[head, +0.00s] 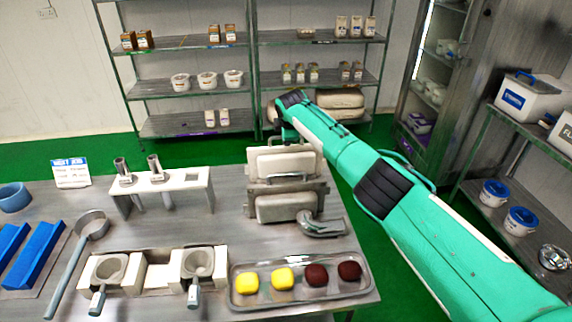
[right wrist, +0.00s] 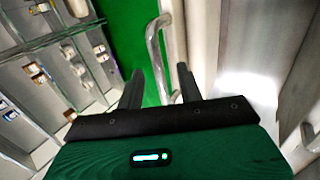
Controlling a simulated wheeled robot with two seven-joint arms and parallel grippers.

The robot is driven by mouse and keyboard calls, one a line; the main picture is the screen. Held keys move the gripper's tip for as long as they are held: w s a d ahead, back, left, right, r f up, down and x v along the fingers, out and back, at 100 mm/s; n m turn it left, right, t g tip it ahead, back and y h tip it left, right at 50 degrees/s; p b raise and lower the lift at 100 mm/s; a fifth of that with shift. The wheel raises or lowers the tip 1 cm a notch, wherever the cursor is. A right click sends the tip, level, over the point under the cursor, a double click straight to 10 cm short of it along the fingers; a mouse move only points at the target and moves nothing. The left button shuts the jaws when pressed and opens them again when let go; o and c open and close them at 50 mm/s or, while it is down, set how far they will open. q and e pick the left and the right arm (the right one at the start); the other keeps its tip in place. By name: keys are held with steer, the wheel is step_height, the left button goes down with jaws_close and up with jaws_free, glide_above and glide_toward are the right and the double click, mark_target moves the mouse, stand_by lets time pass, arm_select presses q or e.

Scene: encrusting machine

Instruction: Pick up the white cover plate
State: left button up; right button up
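The white cover plate appears to be the upper cream panel (head: 285,163) on the metal machine at the right of the table; a similar lower panel (head: 285,208) sits below it. In the right wrist view a pale upright panel (right wrist: 210,45) with a curved metal handle (right wrist: 153,45) fills the middle. My right gripper (right wrist: 161,78) is open, its fingers apart on either side of the handle's lower end. Contact cannot be told. In the head view my right arm reaches over to the machine's far side, and its fingertips are hidden. My left gripper is out of view.
A steel tray (head: 238,302) with yellow and dark red dough balls lies in front of the machine. Two cups with handles, a white stand (head: 193,183) and blue bars (head: 40,255) occupy the table's left part. Shelves (head: 190,87) stand behind; green floor lies between.

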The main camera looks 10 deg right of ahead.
steer(key=shift+c, duration=0.5)
jaws_close()
stand_by(0.8)
steer(key=shift+r, duration=0.15)
